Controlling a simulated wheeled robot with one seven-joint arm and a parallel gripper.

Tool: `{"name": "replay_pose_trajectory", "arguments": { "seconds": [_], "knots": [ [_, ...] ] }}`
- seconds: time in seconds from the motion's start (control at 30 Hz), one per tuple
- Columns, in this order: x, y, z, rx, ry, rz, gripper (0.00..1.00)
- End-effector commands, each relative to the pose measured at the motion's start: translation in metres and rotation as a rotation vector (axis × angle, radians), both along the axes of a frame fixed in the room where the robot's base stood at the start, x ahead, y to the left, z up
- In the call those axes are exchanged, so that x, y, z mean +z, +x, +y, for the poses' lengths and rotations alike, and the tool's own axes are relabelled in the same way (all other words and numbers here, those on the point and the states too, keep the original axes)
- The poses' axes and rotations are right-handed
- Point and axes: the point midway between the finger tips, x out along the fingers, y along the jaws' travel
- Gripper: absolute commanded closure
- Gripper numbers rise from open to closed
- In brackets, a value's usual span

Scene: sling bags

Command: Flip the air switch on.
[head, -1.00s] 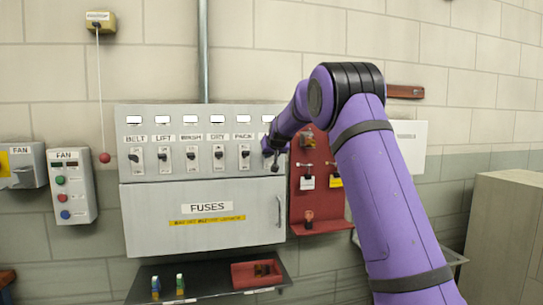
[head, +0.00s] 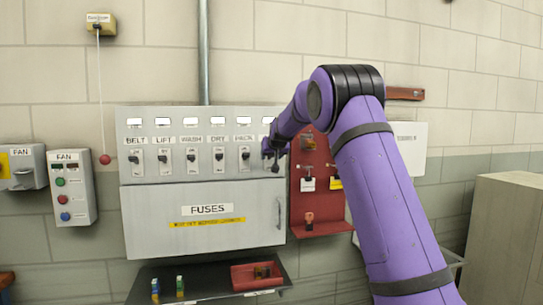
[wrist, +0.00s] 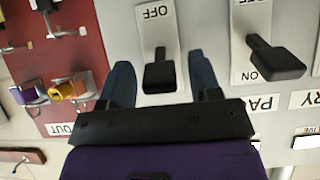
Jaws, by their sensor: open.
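A grey panel (head: 200,112) on the wall carries a row of labelled switches. My gripper (head: 273,152) is at the row's right end and, in the head view, covers the sixth switch and most of its label. In the wrist view my gripper (wrist: 162,78) is open, with one finger on each side of a black switch lever (wrist: 160,77), which I take to be the air switch. Its plate (wrist: 155,15) shows OFF. I cannot tell whether the fingers touch the lever, or its exact tilt.
The PACK switch (head: 245,155), also in the wrist view (wrist: 275,62), is close beside my gripper. A red board (head: 318,220) with tags hangs just right of the panel. The FUSES door (head: 205,190) and a dark shelf (head: 215,275) are below.

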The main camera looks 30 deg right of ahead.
Motion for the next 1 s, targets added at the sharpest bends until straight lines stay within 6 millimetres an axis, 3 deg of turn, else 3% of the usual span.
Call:
{"name": "replay_pose_trajectory", "arguments": {
  "seconds": [0.6,1.0],
  "knots": [
    [0.053,-0.073,0.021,0.0,-0.001,-0.003,0.43],
    [0.06,-0.084,0.024,0.0,-0.001,-0.002,0.43]
  ]
}}
